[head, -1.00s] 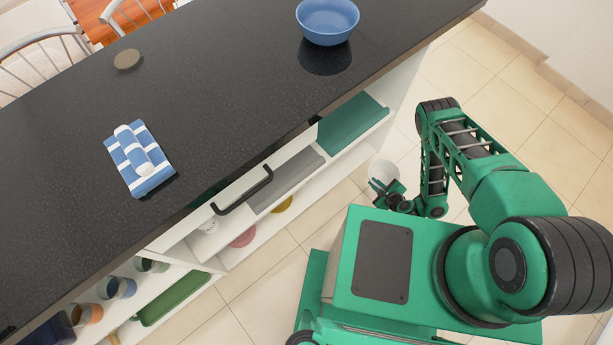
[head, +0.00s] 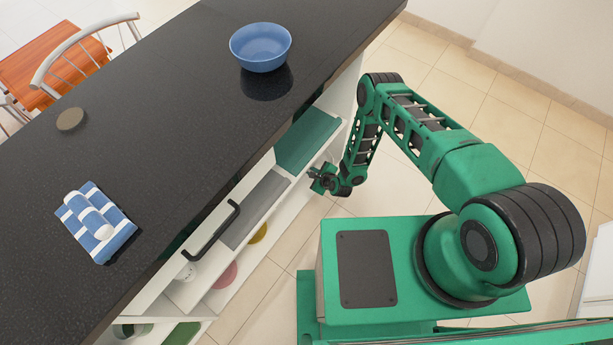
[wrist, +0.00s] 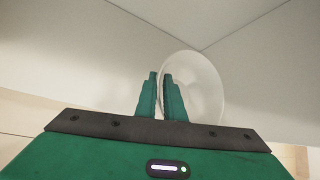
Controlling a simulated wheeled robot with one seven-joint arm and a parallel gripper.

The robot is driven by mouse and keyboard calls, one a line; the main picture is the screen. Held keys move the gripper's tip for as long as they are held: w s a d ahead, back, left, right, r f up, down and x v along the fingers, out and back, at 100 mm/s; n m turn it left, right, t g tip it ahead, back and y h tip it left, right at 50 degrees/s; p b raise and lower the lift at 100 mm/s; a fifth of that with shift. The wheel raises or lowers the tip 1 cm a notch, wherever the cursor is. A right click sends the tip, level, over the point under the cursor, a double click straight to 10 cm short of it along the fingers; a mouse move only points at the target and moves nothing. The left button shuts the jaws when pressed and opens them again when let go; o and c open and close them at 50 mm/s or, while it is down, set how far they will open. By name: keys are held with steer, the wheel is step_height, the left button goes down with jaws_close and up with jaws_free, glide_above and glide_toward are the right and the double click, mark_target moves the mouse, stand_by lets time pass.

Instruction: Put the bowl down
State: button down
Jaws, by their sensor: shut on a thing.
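A pale, whitish bowl (wrist: 208,82) is between the two green fingers of my gripper (wrist: 160,80) in the wrist view. The fingers are shut on its rim, and the bowl extends to the right of them, tilted on edge to the camera. Plain pale surfaces meet in a corner behind it. In the head view my gripper (head: 322,178) is low, at the open side of the white shelf unit (head: 350,95) under the dark counter. The held bowl cannot be made out in the head view.
A blue bowl (head: 260,47), a striped towel (head: 97,226) and a round brown disc (head: 71,119) lie on the dark counter (head: 165,120). Teal and grey boards (head: 306,140) are in the shelves near my gripper. Tiled floor (head: 420,60) is clear beyond my arm.

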steer(key=shift+w+a, duration=0.7)
steer(key=shift+a, duration=0.15)
step_height(320, 180, down, 2)
steer(key=shift+a+f, duration=0.15)
steer(key=shift+f, duration=2)
steer(key=shift+w+a+f, duration=0.1)
steer(key=shift+w+f, duration=0.15)
steer(key=shift+f, duration=0.1)
steer(key=c, duration=1.8)
jaws_free()
steer(key=shift+c, duration=0.2)
steer(key=shift+s, duration=0.1)
